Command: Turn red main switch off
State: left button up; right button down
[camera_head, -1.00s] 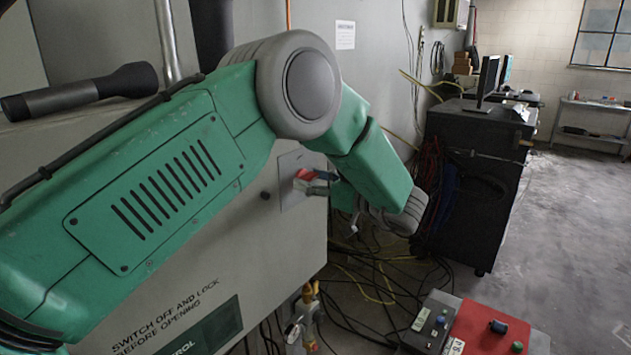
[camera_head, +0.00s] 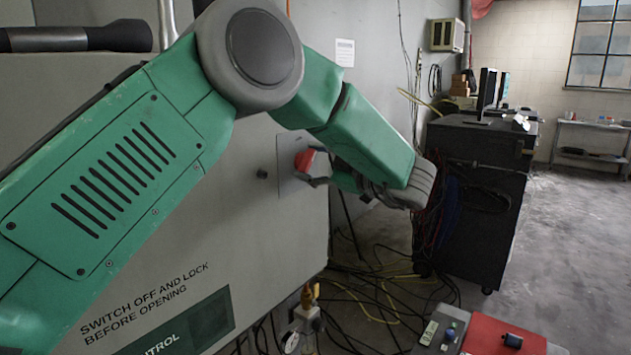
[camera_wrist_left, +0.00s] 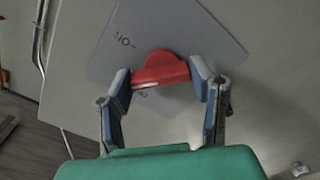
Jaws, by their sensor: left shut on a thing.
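The red main switch (camera_head: 304,160) sits on a light square plate (camera_head: 288,180) on the side of a grey cabinet. My left gripper (camera_head: 322,168) is at the switch, its arm coming in from the left and bending back toward the cabinet. In the left wrist view the red switch (camera_wrist_left: 160,70) lies between the two fingertips of my left gripper (camera_wrist_left: 162,82), which is shut on it. The plate (camera_wrist_left: 205,40) looks tilted in that view, with partly readable lettering beside the knob. My right gripper is not in view.
The grey cabinet (camera_head: 120,270) carries "SWITCH OFF AND LOCK BEFORE OPENING". A red and grey control box (camera_head: 490,335) stands low at the front right. Cables (camera_head: 370,290) lie on the floor behind it. A black cabinet (camera_head: 475,190) with monitors stands further back; the floor right of it is clear.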

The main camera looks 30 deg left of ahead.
pick_arm(q)
jog(key=n+b, duration=0.7)
jog(key=b, duration=0.3)
jog(key=shift+a, duration=0.2)
jog(key=shift+r+n+b, duration=0.1)
jog(key=shift+n+b, duration=0.5)
jog(key=shift+b, duration=0.4)
jog(key=o, duration=0.9)
jog(key=shift+o, duration=1.3)
jog(key=shift+a, duration=0.2)
jog(key=shift+d, duration=0.2)
jog(key=d, duration=1.1)
jog(key=shift+s+d+f, duration=0.25)
jog(key=shift+s, duration=0.05)
